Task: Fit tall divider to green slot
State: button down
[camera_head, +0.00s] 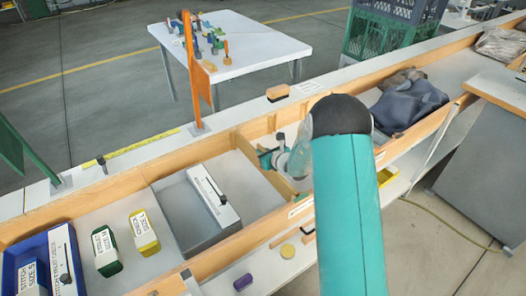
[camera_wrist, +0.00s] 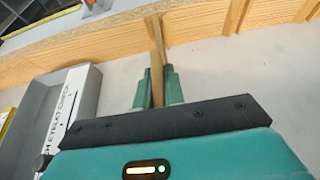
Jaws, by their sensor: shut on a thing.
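My gripper (camera_wrist: 158,88) is shut on a thin upright wooden divider (camera_wrist: 156,60) in the wrist view. The two green fingers press on its sides, and its far end reaches the notched wooden rail. In the head view my gripper (camera_head: 270,158) is low inside the wooden trough, partly hidden by my arm. The held divider cannot be told apart there from the wood around it. A green flag (camera_head: 30,155) stands on the grey ledge at the left, well away from my gripper. I cannot make out a green slot itself.
An orange flag (camera_head: 198,65) stands on the ledge nearer my gripper. A grey box (camera_head: 193,220) with a white label bar is left of my gripper. Green (camera_head: 105,250) and yellow (camera_head: 144,232) blocks and a blue bin (camera_head: 18,258) lie further left. Grey cloth (camera_head: 410,105) fills the trough at right.

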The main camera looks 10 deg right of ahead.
aim_at(263, 148)
jog(key=shift+f, duration=0.85)
jog(key=c, duration=1.4)
grip_release()
jog(key=shift+r, duration=0.1)
jog(key=shift+r, duration=2.4)
